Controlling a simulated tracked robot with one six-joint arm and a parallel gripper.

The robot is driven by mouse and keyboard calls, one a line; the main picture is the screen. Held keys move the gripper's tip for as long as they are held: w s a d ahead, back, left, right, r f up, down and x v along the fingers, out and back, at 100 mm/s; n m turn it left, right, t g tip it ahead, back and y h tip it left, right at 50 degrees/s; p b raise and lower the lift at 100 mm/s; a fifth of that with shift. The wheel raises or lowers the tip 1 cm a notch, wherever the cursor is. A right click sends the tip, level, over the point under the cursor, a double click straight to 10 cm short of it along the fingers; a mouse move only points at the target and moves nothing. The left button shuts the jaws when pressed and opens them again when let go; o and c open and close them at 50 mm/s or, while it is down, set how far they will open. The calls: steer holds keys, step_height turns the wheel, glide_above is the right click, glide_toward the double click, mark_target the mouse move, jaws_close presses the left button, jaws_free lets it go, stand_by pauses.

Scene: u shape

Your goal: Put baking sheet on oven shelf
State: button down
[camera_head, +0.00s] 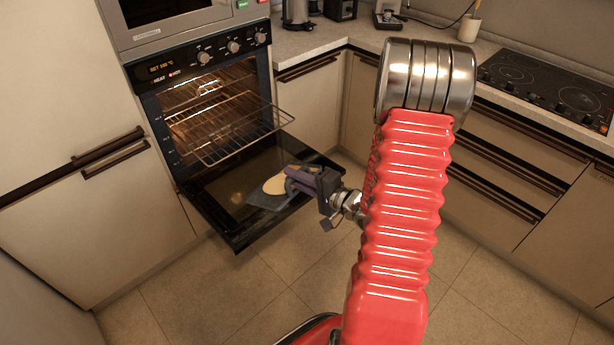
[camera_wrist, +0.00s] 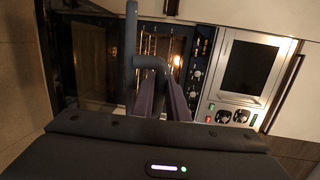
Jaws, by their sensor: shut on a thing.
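My gripper (camera_head: 298,181) is shut on the handle of a dark grey baking sheet (camera_head: 264,201) with a round, pale flat piece of dough (camera_head: 275,185) on it. In the head view the sheet appears in front of the open oven door; its height above the door is hard to tell. The wrist view shows the sheet nearly edge-on as a grey bar (camera_wrist: 131,50), with its bent handle between my purple fingers (camera_wrist: 162,88). The wire oven shelf (camera_head: 241,124) is slid partly out of the lit oven (camera_head: 212,97), up and left of the sheet. The shelf looks empty.
The oven door (camera_head: 241,238) hangs open beneath the shelf. A microwave (camera_head: 180,18) sits above the oven. Cabinets (camera_head: 309,105) and a counter with a cooktop (camera_head: 545,88) stand to the right. The tiled floor in front is clear.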

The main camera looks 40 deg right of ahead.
mark_target(264, 201)
steer(key=shift+n+g+y, duration=0.3)
steer(key=shift+n+y, duration=0.2)
steer(key=shift+y, duration=0.1)
steer(key=w+a, duration=0.1)
steer(key=a, duration=0.2)
steer(key=w+a+f, duration=0.1)
steer(key=a, duration=0.2)
steer(key=w+a+f, duration=0.1)
steer(key=a, duration=0.2)
steer(key=shift+w+f, duration=0.15)
steer(key=shift+f, duration=0.1)
steer(key=a+f+n+g+y, duration=0.1)
steer(key=a+f+y, duration=0.1)
steer(key=a, duration=0.9)
steer(key=shift+w+f+n, duration=0.4)
steer(key=shift+w+f, duration=0.05)
